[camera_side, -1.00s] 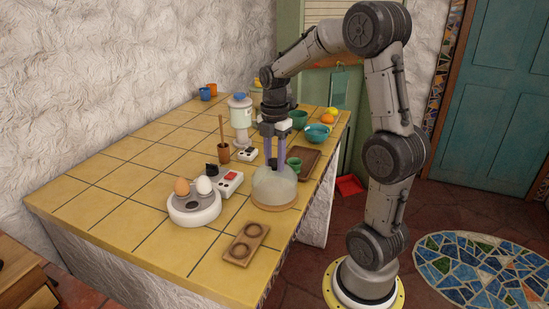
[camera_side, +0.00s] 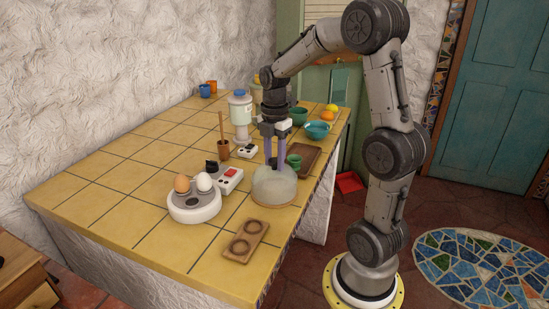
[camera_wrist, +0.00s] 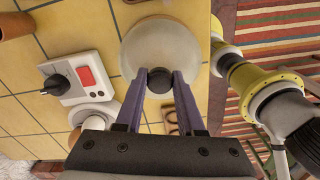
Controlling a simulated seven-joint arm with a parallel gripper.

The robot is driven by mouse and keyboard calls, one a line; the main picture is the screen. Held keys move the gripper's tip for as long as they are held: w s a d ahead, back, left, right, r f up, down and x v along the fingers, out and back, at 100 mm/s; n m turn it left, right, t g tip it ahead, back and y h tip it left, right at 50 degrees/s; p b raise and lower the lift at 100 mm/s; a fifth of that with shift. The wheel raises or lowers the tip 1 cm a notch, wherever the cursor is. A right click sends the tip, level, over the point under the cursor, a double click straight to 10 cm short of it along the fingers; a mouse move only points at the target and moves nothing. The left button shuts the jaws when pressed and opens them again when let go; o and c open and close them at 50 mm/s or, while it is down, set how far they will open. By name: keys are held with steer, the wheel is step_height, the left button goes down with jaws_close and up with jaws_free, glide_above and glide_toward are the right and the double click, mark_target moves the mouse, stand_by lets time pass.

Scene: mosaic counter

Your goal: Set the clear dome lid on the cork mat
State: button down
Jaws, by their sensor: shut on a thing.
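The clear dome lid (camera_side: 273,184) is at the front right part of the tiled counter, upright. It also shows in the wrist view (camera_wrist: 160,42), with its dark knob (camera_wrist: 159,80) between my fingertips. My gripper (camera_side: 274,162) points down from above and is shut on the knob; it also shows in the wrist view (camera_wrist: 160,78). A thin tan rim of the round cork mat (camera_side: 274,205) shows under the dome's front edge. The rest of the mat is hidden by the dome. I cannot tell whether the lid touches it or hovers just above.
A brown board with two round recesses (camera_side: 245,242) lies in front. An egg cooker (camera_side: 194,207) with eggs and a switch box (camera_side: 229,181) stand left. A green cup (camera_side: 294,163) and brown tray (camera_side: 311,160) are close behind right. The front left counter is clear.

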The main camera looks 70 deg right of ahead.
steer(key=shift+f, duration=0.25)
stand_by(0.8)
steer(key=shift+c, duration=2.2)
jaws_free()
steer(key=shift+r, duration=3.55)
